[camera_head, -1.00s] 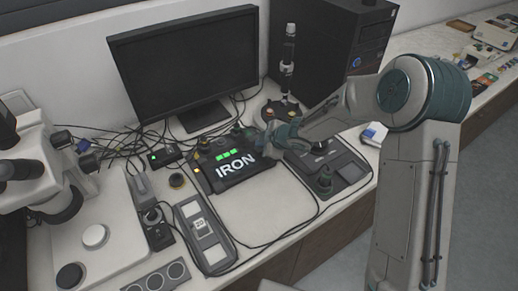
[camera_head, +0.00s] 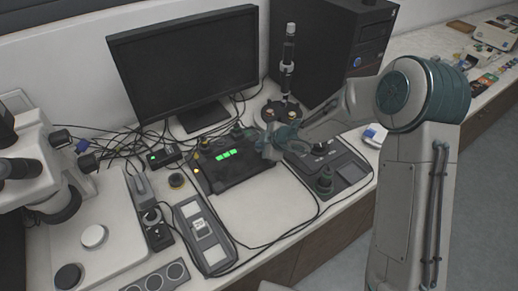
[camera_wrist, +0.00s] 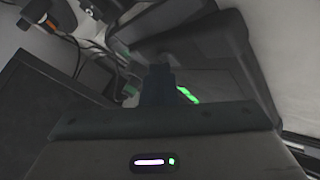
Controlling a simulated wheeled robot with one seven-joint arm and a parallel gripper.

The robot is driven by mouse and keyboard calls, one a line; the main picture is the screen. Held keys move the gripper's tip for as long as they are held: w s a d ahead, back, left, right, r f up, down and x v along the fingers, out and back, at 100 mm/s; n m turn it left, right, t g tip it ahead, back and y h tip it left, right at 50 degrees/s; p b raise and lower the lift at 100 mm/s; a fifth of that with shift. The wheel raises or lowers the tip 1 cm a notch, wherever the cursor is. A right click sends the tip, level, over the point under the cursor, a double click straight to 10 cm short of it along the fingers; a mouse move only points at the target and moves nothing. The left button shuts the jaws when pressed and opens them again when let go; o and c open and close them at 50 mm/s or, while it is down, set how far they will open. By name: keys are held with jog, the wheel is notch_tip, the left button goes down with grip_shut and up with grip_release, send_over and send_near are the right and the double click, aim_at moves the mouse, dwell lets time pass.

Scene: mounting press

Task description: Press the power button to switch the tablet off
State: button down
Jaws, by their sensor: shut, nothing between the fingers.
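My gripper (camera_head: 268,152) is at the tablet's right end, pointing down. The wrist view shows my gripper (camera_wrist: 156,82) as a dark narrow shape with its fingers together, and the green bars (camera_wrist: 188,95) beside it. I cannot make out the power button or whether the fingertips touch the tablet; the gripper hides that corner.
A monitor (camera_head: 185,70) stands behind, with a computer tower (camera_head: 320,50) at right. An upright tool on a round base (camera_head: 281,112) is close behind my gripper. A dark device with a knob (camera_head: 345,172) lies to the right. Cables cross the bench. Clear bench (camera_head: 265,210) lies in front.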

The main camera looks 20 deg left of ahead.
aim_at(261, 151)
jog(key=shift+r, duration=0.15)
jog(key=shift+r+p, duration=0.65)
jog(key=shift+p, duration=0.15)
jog(key=shift+r, duration=0.1)
notch_tip(261, 151, up, 5)
jog(key=p, duration=0.5)
dwell(0.4)
